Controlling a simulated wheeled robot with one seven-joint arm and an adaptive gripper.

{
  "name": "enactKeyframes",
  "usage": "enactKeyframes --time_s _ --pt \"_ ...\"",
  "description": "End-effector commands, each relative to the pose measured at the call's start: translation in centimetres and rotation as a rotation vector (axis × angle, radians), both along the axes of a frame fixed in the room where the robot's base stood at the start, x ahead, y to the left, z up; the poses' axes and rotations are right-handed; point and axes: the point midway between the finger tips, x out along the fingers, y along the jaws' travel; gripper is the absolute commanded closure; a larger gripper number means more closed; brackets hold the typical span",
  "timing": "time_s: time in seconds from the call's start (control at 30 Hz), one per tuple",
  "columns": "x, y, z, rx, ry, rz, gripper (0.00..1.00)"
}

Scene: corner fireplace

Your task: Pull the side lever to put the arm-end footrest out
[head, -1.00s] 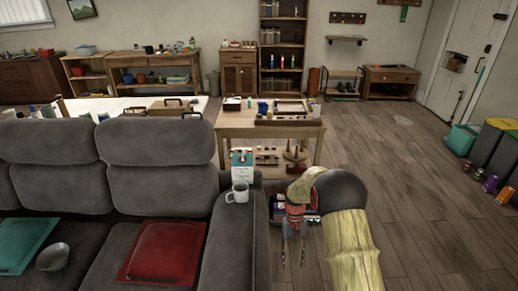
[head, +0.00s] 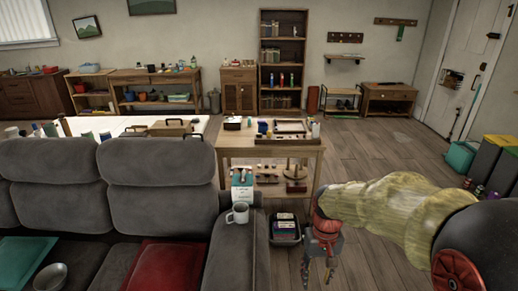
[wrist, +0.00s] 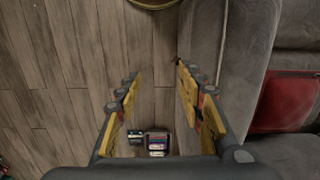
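The grey sofa (head: 160,200) fills the lower left of the head view, with its padded arm (head: 228,262) at the right end. That arm and seat also show at the right of the wrist view (wrist: 235,50). I cannot make out a side lever or a footrest in either view. My gripper (head: 318,272) hangs to the right of the sofa arm, apart from it, over the floor. In the wrist view my gripper's fingers (wrist: 157,75) are spread wide with nothing between them but floor further below. The outer side of the sofa arm is mostly hidden in the head view.
A white mug (head: 239,212) and a teal-and-white carton (head: 242,185) are on the sofa arm. A dark basket of books (head: 285,230) stands on the floor beside it. A wooden table (head: 268,150) is behind. The wooden floor (head: 380,150) is open to the right.

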Motion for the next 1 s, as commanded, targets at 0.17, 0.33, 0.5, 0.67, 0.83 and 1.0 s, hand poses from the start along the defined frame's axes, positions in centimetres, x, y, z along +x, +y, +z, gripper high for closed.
enactKeyframes --time_s 0.17,0.33,0.5,0.67,0.83,1.0 --pt "-3.3 -0.5 3.4 -0.001 -0.07 0.002 0.62" --pt "-6.4 -1.0 6.0 -0.002 -0.133 0.001 0.62" --pt "-9.3 -1.4 8.2 -0.003 -0.198 -0.003 0.62" --pt "-12.0 -1.7 10.0 -0.003 -0.261 -0.007 0.62" --pt "-14.5 -2.0 12.0 -0.004 -0.334 -0.014 0.62" --pt "-16.3 -2.2 14.4 -0.002 -0.426 -0.021 0.62"
